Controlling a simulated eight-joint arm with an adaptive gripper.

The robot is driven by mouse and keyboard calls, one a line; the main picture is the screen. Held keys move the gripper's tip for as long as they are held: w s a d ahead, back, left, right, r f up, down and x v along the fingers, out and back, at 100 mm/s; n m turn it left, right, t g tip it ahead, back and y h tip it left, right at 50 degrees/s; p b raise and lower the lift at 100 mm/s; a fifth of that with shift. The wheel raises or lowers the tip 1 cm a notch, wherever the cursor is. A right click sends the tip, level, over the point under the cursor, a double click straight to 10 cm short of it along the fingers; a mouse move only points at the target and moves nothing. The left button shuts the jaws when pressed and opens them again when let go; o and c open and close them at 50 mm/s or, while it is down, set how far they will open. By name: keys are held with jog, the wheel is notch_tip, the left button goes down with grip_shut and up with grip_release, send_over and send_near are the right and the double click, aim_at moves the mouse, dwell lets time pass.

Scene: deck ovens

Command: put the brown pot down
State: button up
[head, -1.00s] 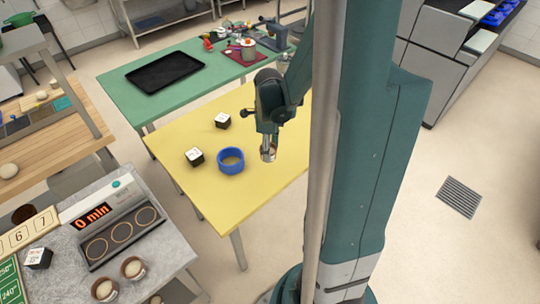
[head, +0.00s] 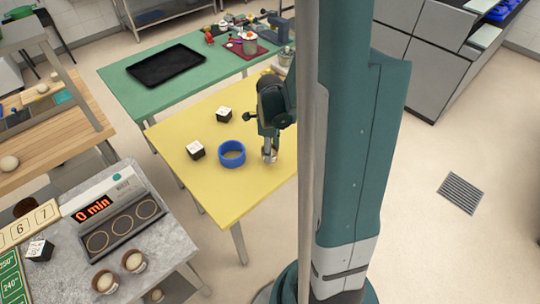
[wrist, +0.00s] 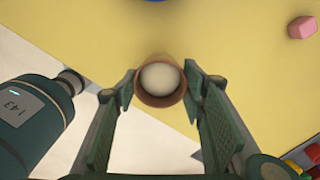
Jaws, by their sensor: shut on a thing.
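My gripper (head: 270,152) points down over the right part of the yellow table (head: 217,196), to the right of a blue ring-shaped container (head: 231,160). Its fingers are shut on the brown pot (wrist: 161,102), one on each side, as the wrist view shows. The pot is small and round, seems upright, and has a pale ball in it. In the head view the pot is small and partly hidden by the fingers. I cannot tell whether its base touches the tabletop.
Two black-and-white cubes (head: 196,151) (head: 224,115) stand left of and behind the blue container. A pink block (wrist: 302,27) shows in the wrist view. Two similar pots (head: 105,283) (head: 134,261) stand on the grey counter. The yellow table's front part is clear.

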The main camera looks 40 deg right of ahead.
jog(key=shift+f, duration=1.35)
jog(key=shift+f+b, duration=0.2)
jog(key=shift+b, duration=0.2)
jog(key=o, duration=1)
jog(key=shift+r, duration=0.15)
jog(key=shift+r+p, duration=1.1)
jog(key=shift+r, duration=4.95)
